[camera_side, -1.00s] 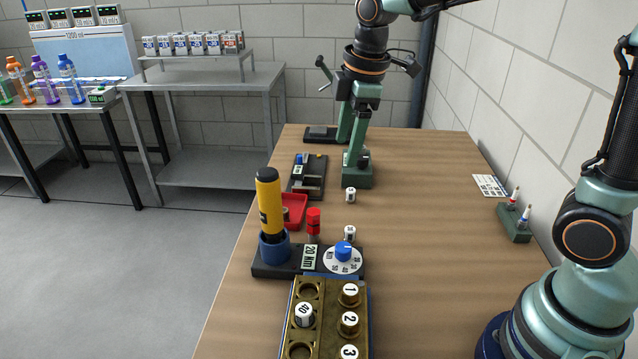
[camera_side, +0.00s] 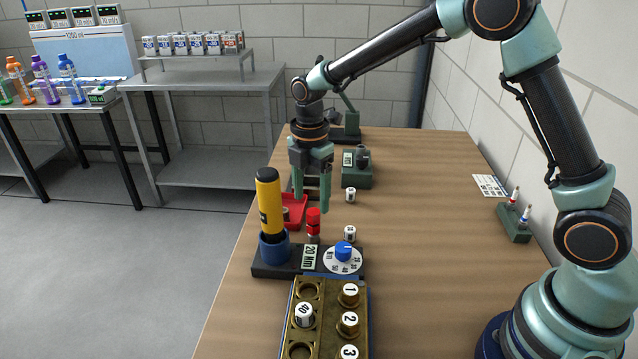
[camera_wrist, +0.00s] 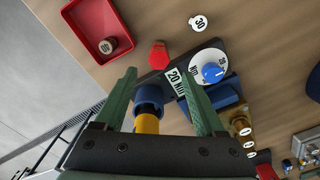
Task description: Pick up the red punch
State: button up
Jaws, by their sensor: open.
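The red punch (camera_side: 313,218) stands upright on the table, with a red top over a darker metal lower part. It is behind the black base of the torque station in the side view. In the wrist view its red top (camera_wrist: 159,55) lies just beyond the fingertips, between their lines. My gripper (camera_side: 312,204) is open, pointing down, above and slightly behind the punch in the side view. Its fingers (camera_wrist: 158,76) hold nothing and appear apart from the punch. Height above it is hard to judge.
A yellow tool (camera_side: 268,203) stands in a blue holder beside the punch. A blue dial (camera_side: 343,250) and a brass block (camera_side: 328,285) are in front. A red tray (camera_wrist: 75,32) holds a small cap. Small white-topped pieces (camera_side: 350,233) stand to the right; the right tabletop is mostly clear.

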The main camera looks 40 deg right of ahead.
aim_at(313, 211)
jog(key=shift+w+d+f, duration=0.1)
jog(key=shift+d+f, duration=0.1)
jog(key=shift+f, duration=1.25)
jog(key=shift+w+d+f, duration=0.1)
jog(key=shift+d+f, duration=0.1)
jog(key=shift+f, duration=1.2)
grip_shut()
